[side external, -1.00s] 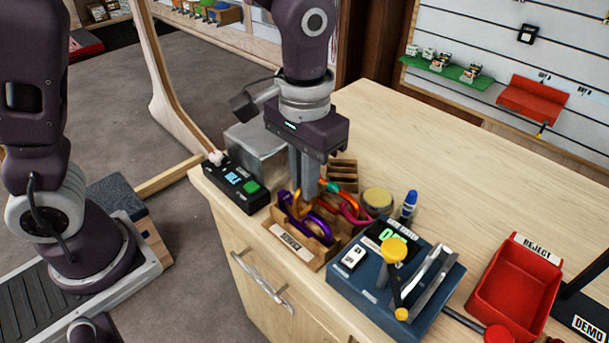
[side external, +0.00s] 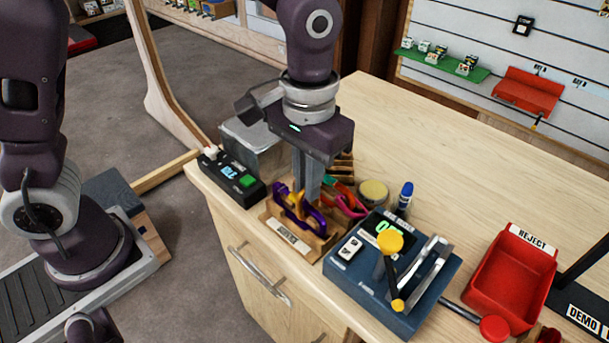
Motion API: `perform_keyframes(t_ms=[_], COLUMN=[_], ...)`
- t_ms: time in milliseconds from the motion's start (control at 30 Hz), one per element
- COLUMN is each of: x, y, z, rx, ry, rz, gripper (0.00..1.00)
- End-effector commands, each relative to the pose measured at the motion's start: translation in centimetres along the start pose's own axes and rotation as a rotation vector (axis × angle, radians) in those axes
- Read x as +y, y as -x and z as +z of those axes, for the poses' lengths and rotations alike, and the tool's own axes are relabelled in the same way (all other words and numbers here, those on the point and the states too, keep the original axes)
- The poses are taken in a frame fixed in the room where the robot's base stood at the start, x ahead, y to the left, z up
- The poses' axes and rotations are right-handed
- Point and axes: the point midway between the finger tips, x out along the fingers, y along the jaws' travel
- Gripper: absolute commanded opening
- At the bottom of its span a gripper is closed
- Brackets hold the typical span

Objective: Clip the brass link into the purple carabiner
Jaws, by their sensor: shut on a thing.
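The purple carabiner (side external: 315,222) stands in a slot of a small wooden rack with a white label (side external: 288,236), near the front edge of the bench. The brass link (side external: 296,199) shows as a small yellow-gold piece at the top of the purple carabiner, by my fingertips. My gripper (side external: 307,195) points down over the rack and is shut on the brass link. Link and carabiner overlap in this view. I cannot tell whether the link is inside the carabiner or only against it. The fingers partly hide the contact.
Pink (side external: 351,207) and other coloured carabiners stand close behind the purple one. A blue test device with a yellow-knobbed lever (side external: 390,243) is to the right, a black control box (side external: 232,178) to the left. A red reject bin (side external: 512,275) stands farther right. The back of the bench is clear.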

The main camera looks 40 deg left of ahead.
Motion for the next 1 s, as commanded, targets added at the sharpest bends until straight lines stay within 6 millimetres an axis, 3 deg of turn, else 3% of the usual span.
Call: perform_keyframes(t_ms=[1000], x=[1.7], y=[-0.1], z=[0.0], rx=[0.000], ry=[0.000], rz=[0.001], gripper=[0.00])
